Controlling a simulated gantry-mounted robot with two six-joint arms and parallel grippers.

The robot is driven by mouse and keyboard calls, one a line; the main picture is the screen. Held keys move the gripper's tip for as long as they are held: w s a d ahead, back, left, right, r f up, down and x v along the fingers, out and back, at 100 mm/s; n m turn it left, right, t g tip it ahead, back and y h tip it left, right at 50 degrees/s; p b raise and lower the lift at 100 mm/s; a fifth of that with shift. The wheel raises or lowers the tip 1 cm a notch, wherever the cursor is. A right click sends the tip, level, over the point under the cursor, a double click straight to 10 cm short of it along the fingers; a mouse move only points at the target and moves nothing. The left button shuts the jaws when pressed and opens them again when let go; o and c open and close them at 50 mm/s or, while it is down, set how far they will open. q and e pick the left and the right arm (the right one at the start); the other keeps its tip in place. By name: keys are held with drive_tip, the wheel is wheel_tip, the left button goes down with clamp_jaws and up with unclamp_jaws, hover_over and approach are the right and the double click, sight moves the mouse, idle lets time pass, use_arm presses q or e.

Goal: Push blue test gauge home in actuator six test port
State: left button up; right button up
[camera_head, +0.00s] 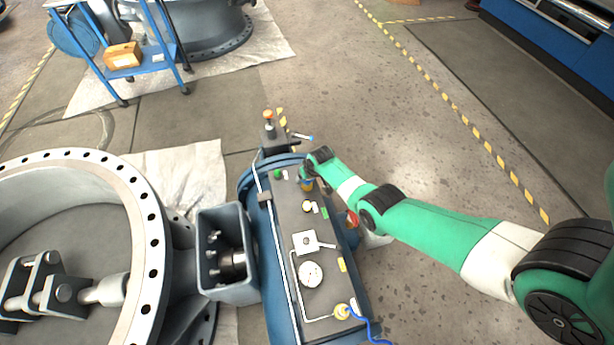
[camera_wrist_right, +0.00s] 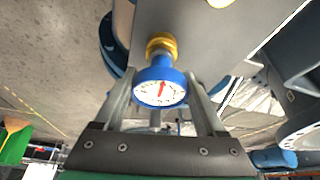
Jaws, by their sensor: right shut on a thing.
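In the right wrist view, the blue test gauge (camera_wrist_right: 161,88) has a white dial with a red needle. My right gripper (camera_wrist_right: 162,100) is shut on it, one finger on each side. The gauge's stem meets a brass fitting (camera_wrist_right: 161,44) on the grey panel; how deep it sits I cannot tell. In the head view, my green right arm reaches from the right, and my right gripper (camera_head: 307,176) is at the far part of the actuator's grey panel (camera_head: 300,222). The gauge is mostly hidden there. My left gripper is not in view.
The panel also carries a white-faced gauge (camera_head: 311,273), a yellow fitting (camera_head: 342,311) with a blue hose, and a green button (camera_head: 278,174). A red knob (camera_head: 351,219) stands close to my arm. A large flanged valve (camera_head: 140,220) is at left. The floor at right is clear.

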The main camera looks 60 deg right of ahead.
drive_tip(key=shift+f+b, duration=0.35)
drive_tip(key=o, duration=1.2)
wheel_tip(320, 180, up, 8)
drive_tip(key=p, duration=0.7)
drive_tip(key=shift+f+p, duration=0.1)
drive_tip(key=shift+p, duration=0.3)
drive_tip(key=shift+f, duration=0.1)
